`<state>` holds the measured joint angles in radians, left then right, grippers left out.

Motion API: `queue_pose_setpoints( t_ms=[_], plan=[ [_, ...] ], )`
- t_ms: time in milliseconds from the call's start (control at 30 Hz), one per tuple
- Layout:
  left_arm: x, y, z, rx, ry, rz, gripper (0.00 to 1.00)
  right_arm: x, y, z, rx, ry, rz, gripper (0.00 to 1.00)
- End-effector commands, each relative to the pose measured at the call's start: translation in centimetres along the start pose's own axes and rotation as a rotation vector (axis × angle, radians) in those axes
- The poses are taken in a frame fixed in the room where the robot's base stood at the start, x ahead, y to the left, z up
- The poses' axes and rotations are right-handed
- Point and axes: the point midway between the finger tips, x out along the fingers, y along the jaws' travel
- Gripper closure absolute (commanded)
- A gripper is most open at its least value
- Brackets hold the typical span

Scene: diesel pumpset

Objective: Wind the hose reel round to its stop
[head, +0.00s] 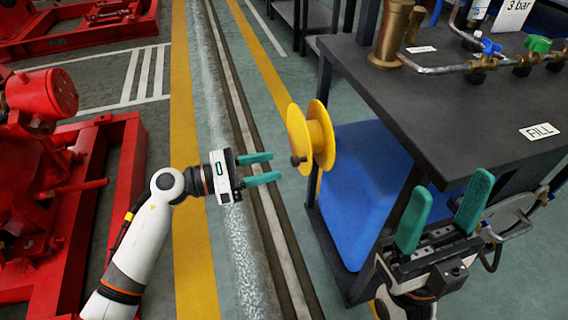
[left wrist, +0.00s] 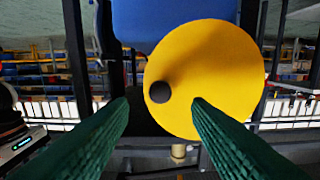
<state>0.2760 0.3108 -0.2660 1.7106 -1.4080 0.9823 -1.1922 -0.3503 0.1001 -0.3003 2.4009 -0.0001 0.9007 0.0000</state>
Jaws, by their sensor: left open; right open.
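The yellow hose reel (head: 318,138) is mounted at the left side of the dark bench, with a small dark crank knob (head: 297,161) on its near-left face. In the left wrist view the reel (left wrist: 215,75) is a large yellow disc, and its round dark knob (left wrist: 159,92) sits left of the disc's middle. My left gripper (head: 272,168) is open and points at the reel from the left, a short way from the knob. In the left wrist view the knob appears between the two green fingers, not held. My right gripper (head: 440,210) is open and empty in front of the bench.
The dark bench (head: 440,110) carries brass pipework with a green-handled valve (head: 537,44), a blue-handled valve (head: 488,47) and a FILL label (head: 540,132). Red machinery (head: 45,170) stands at the left. The striped floor between is clear.

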Motion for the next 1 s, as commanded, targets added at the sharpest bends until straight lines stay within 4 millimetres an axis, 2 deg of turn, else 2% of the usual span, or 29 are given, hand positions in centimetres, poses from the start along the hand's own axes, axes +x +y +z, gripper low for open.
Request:
queue_pose_setpoints(
  t_ms=[100,233,400,633,667,900,933,1000],
  plan=[
    [2.1,0.0,0.0,0.000,0.003,0.000,0.55,-0.4,0.0,-0.1,0.000,0.001,0.000,0.38],
    [3.6,0.0,0.1,-0.002,0.002,0.001,0.55,-0.6,0.0,-0.1,0.000,0.001,0.000,0.38],
    [4.4,0.0,0.1,-0.002,0.000,-0.001,0.55,-0.6,0.0,-0.2,0.000,0.002,0.000,0.38],
    [4.5,0.0,0.0,-0.003,0.000,-0.001,0.55,-0.6,0.0,-0.2,0.000,0.002,0.000,0.38],
    [4.5,0.0,0.0,-0.002,0.000,-0.001,0.57,-0.6,0.0,-0.2,0.000,0.002,0.000,0.38],
    [4.5,0.0,0.0,-0.003,0.000,-0.001,0.96,-0.6,0.0,-0.2,0.000,0.002,0.000,0.38],
    [4.5,0.0,0.0,-0.003,0.000,-0.001,1.00,-0.6,0.0,-0.2,0.000,0.002,0.000,0.38],
    [4.5,0.0,0.1,-0.003,0.000,0.000,1.00,-0.6,0.0,-0.2,0.000,0.002,0.000,0.38]
  ],
)
